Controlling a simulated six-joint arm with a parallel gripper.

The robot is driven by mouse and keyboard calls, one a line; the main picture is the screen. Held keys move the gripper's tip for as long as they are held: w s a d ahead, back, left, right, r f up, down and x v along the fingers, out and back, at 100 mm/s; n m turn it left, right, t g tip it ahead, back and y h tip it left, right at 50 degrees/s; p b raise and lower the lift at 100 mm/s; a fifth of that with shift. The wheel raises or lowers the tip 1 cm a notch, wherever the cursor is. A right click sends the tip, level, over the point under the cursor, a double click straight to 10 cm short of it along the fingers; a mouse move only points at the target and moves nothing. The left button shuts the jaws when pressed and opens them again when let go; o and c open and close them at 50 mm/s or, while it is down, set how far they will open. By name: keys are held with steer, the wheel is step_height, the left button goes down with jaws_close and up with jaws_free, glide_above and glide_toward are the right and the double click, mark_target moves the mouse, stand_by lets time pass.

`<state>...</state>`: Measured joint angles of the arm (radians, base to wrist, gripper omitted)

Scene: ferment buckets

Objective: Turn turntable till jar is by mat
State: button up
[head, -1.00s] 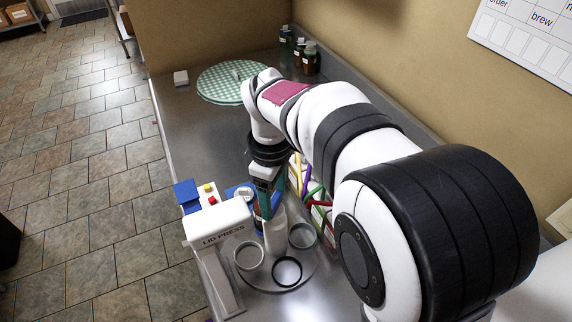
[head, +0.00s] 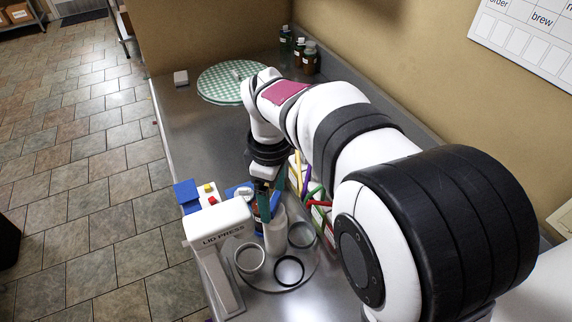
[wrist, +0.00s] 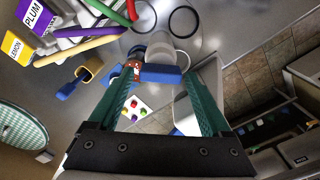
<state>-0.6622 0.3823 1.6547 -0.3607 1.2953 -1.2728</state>
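A round turntable (head: 262,282) stands on the steel counter beside the lid press, with rings on it and a pale upright cylinder (head: 275,238) at its middle. A brown jar with a pale label (wrist: 134,67) shows in the wrist view near my left fingertip; in the head view it is mostly hidden behind my gripper. The round green-and-white checked mat (head: 222,84) lies farther back on the counter, and its edge shows in the wrist view (wrist: 18,140). My gripper (head: 272,212) points down by the cylinder. Its teal fingers are spread (wrist: 160,82); I cannot tell whether they touch anything.
The white lid press (head: 222,225) stands close on the left, with a blue block and buttons behind it. Colour-handled bins (head: 318,205) stand close on the right. Several small bottles (head: 305,55) stand at the back wall. Bare counter (head: 205,135) lies between press and mat.

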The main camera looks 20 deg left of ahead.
steer(key=shift+o, duration=0.6)
step_height(320, 180, up, 16)
steer(key=shift+f, duration=0.1)
steer(key=s+d+f+m, duration=0.25)
steer(key=d+m, duration=0.35)
steer(key=d, duration=0.4)
steer(key=s+d+f+m+y, duration=0.1)
steer(key=s+d+f+m, duration=0.4)
steer(key=s+m, duration=0.3)
steer(key=s+d+f+m, duration=0.6)
steer(key=s+m, duration=0.2)
steer(key=m, duration=0.1)
steer(key=shift+s+d+f+m+y, duration=0.25)
steer(key=shift+f+m+y, duration=0.05)
steer(key=shift+f+y, duration=0.1)
